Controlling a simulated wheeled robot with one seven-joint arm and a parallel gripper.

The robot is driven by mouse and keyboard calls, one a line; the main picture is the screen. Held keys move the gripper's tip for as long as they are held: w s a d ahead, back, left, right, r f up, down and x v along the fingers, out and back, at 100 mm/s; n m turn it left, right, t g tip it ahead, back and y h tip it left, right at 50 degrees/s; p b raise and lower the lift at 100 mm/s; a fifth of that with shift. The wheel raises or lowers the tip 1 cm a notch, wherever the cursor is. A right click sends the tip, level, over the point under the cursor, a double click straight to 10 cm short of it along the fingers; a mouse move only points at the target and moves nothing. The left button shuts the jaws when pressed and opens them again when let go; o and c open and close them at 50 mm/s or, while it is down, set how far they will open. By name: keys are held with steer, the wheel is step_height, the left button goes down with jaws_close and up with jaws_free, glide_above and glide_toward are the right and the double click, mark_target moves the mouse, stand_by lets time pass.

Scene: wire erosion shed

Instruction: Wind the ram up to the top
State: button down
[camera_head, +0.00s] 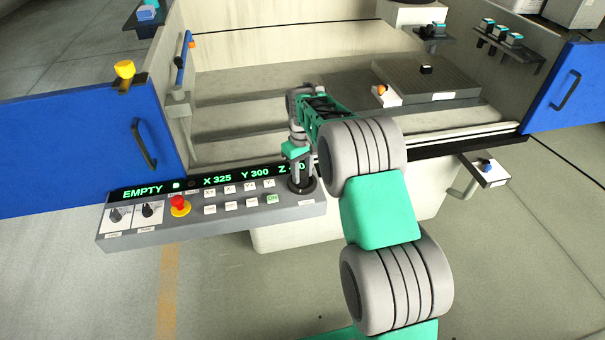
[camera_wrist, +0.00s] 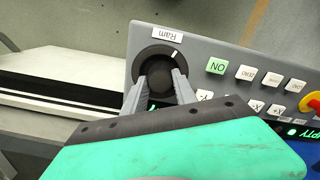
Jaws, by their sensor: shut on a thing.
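The black round ram knob (camera_wrist: 149,57) sits at the end of the grey control panel, beside a white label reading "Ram" (camera_wrist: 166,34). A short white mark shows on its dial in the wrist view. My gripper (camera_wrist: 159,82) is shut on the knob's raised centre, one finger on each side. In the head view my gripper (camera_head: 301,176) points down onto the knob (camera_head: 302,187) at the panel's right end. The panel display (camera_head: 215,178) reads EMPTY, X 325, Y 300; my gripper hides part of the Z value.
Several white keys, a green ON key (camera_head: 272,198), a red stop button (camera_head: 180,204) and two small knobs share the panel. Blue doors (camera_head: 75,138) stand open on both sides of the machine. A grey plate (camera_head: 440,78) lies inside at right.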

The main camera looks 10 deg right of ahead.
mark_target(302, 175)
steer(key=shift+n, duration=2)
steer(key=c, duration=1)
jaws_free()
steer(key=shift+r+b, duration=0.15)
steer(key=shift+b, duration=0.15)
step_height(302, 175, up, 7)
steer(key=shift+b, duration=0.45)
steer(key=shift+r, duration=0.3)
